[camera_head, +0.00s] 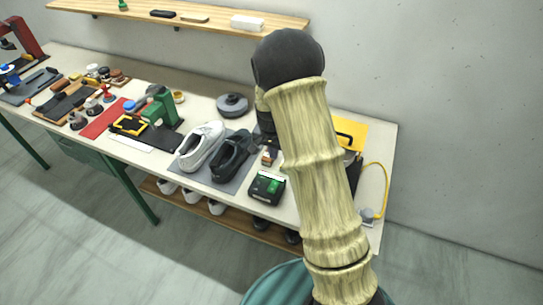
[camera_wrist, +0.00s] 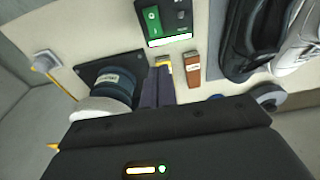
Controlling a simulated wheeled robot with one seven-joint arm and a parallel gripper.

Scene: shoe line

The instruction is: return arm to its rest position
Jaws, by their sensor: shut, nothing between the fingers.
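My gripper (camera_wrist: 158,72) shows in the wrist view as two dark fingers side by side, shut with nothing between them. They point over the pale bench top (camera_wrist: 120,20), next to a small brown block (camera_wrist: 193,72). How high they are above the bench I cannot tell. In the head view my pale, ribbed arm rises from the bottom right to a dark joint at the top centre. It covers part of the bench's right end, and my fingers are not clearly visible there.
A white shoe (camera_head: 202,146) and a dark shoe (camera_head: 232,156) stand on a grey mat left of my arm. A black-green device (camera_head: 267,187) is near the front edge. A round jar (camera_wrist: 112,84) is beside my fingers. A wooden shelf (camera_head: 205,20) hangs behind.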

